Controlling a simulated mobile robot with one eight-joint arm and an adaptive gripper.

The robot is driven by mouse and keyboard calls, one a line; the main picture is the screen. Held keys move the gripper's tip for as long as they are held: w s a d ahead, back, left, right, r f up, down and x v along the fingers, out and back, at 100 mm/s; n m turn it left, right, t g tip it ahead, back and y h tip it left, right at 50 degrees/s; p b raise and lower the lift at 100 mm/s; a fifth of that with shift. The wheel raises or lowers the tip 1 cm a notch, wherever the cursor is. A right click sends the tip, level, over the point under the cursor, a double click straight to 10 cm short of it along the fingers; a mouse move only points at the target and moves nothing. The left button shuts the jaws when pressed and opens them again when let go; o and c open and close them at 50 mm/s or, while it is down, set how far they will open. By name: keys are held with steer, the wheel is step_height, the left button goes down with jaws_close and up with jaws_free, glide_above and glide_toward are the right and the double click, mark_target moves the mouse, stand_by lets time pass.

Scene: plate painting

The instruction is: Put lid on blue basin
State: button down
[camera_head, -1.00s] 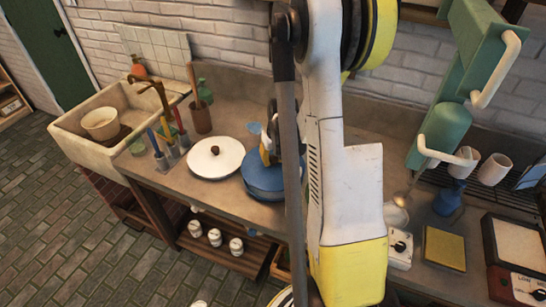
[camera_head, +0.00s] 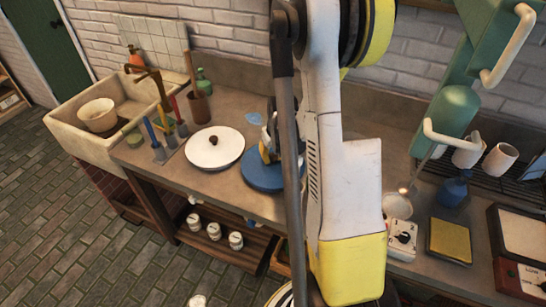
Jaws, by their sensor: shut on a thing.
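A flat blue round top, seemingly the lid (camera_head: 262,176), shows on the counter beside my arm. Its right part is hidden behind my arm, and I cannot clearly separate it from the blue basin beneath. No open basin interior shows. My gripper (camera_head: 269,143) is just above the middle of this blue top, mostly hidden by my arm. It appears shut on the blue lid, but its fingertips are not clear. A white round lid (camera_head: 229,154) with a dark knob lies just to the left.
A sink (camera_head: 75,128) with a bowl (camera_head: 97,115) is at the left. Brushes (camera_head: 157,142) and a brown pot (camera_head: 199,107) stand near it. Jars (camera_head: 214,231) stand on the lower shelf.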

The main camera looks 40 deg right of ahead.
stand_by(0.3)
steer(key=shift+c, duration=2.4)
jaws_free()
steer(key=shift+f, duration=0.1)
steer(key=shift+r+p, duration=2.15)
steer(key=shift+r, duration=1.45)
